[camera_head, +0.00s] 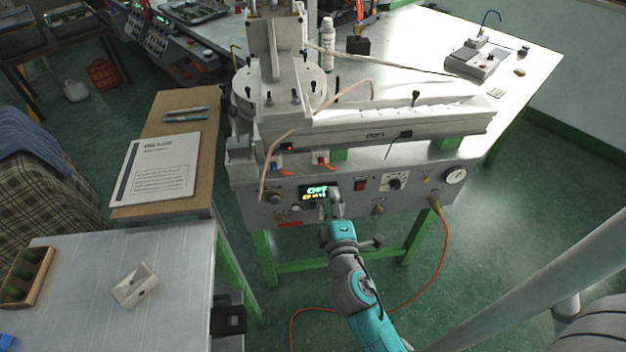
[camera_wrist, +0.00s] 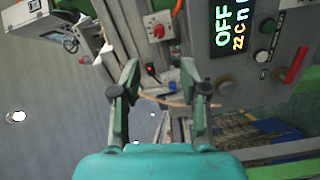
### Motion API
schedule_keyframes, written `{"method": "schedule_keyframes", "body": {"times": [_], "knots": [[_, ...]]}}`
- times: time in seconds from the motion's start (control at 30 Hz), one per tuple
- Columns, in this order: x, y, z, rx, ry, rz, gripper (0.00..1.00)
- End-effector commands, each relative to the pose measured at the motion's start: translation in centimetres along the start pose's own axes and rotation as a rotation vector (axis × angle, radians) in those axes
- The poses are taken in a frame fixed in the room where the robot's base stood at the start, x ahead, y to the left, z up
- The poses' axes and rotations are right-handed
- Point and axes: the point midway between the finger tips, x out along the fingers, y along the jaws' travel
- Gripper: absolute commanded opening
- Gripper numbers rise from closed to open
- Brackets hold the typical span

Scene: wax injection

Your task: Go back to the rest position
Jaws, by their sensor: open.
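My teal arm (camera_head: 370,318) reaches up to the front panel (camera_head: 405,205) of the wax injection machine in the head view. My gripper (camera_head: 337,203) is at the panel, just right of the small display (camera_head: 314,191). In the wrist view my gripper (camera_wrist: 163,88) has its two fingers apart with nothing held between them. The display (camera_wrist: 232,25) reads OFF and shows beside the fingers. Whether a fingertip touches the panel cannot be told.
The machine stands on a bench with green legs. An orange hose (camera_head: 444,250) hangs to the floor on the right. A grey table (camera_head: 185,275) with a white block mold (camera_head: 134,285) is at left. Green floor is open below.

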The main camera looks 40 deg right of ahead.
Motion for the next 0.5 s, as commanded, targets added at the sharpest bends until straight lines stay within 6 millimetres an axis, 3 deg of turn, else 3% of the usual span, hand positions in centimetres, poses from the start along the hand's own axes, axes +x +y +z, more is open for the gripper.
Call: {"method": "schedule_keyframes", "body": {"times": [0.33,0.5], "knots": [[-0.7,-0.6,-0.1,0.018,0.014,-0.015,0.44],[-4.8,-3.2,-0.6,0.13,0.086,-0.101,0.44]]}}
